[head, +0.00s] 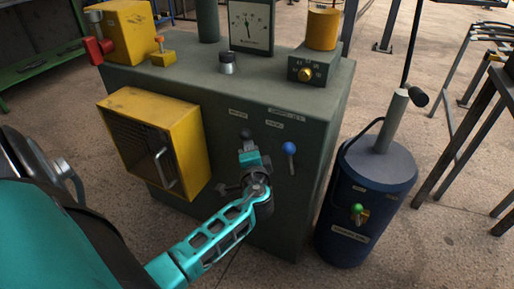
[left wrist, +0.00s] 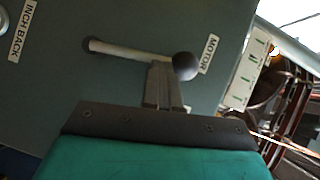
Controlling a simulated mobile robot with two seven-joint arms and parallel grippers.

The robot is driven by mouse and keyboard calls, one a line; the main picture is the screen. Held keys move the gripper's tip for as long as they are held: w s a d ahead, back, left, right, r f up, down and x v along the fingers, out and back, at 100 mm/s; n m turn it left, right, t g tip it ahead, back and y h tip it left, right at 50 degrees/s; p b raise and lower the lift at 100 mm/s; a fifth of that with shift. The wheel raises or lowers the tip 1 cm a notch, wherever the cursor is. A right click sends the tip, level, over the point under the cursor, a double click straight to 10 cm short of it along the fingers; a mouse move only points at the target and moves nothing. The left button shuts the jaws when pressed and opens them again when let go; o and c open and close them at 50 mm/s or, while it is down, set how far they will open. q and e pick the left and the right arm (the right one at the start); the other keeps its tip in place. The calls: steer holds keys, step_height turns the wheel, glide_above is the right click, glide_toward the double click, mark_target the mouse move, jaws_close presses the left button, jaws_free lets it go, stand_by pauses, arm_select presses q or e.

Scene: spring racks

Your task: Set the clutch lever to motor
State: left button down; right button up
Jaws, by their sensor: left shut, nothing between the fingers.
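The clutch lever is a pale rod with a black ball knob (left wrist: 186,66); the knob also shows in the head view (head: 246,133). In the left wrist view the rod runs from its pivot to the knob, which lies right beside the MOTOR label (left wrist: 210,54). My left gripper (left wrist: 163,75) is shut and empty. Its fingertips are at the rod just short of the knob, overlapping it in the picture; I cannot tell whether they touch. In the head view the left gripper (head: 247,147) is at the cabinet front, just below the knob.
On the green cabinet (head: 225,90), a blue-knobbed lever (head: 289,148) sits right of my gripper, and a yellow caged box (head: 155,140) juts out left. A dark blue cylinder (head: 370,175) stands right of the cabinet. An INCH BACK label (left wrist: 20,30) is at the wrist view's left.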

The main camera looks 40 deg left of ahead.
arm_select(q)
steer(key=shift+s+a+n+g+h+p, duration=0.2)
steer(key=shift+a+n+g+h+p, duration=0.1)
steer(key=shift+a+n+h+p, duration=0.7)
arm_select(e)
steer(key=shift+s+d+r, duration=0.1)
steer(key=shift+d+r, duration=0.05)
steer(key=shift+r, duration=0.35)
steer(key=shift+s+d+r, duration=0.1)
steer(key=shift+r, duration=0.35)
steer(key=shift+a, duration=0.1)
arm_select(q)
steer(key=shift+r, duration=0.1)
arm_select(e)
steer(key=shift+r, duration=0.1)
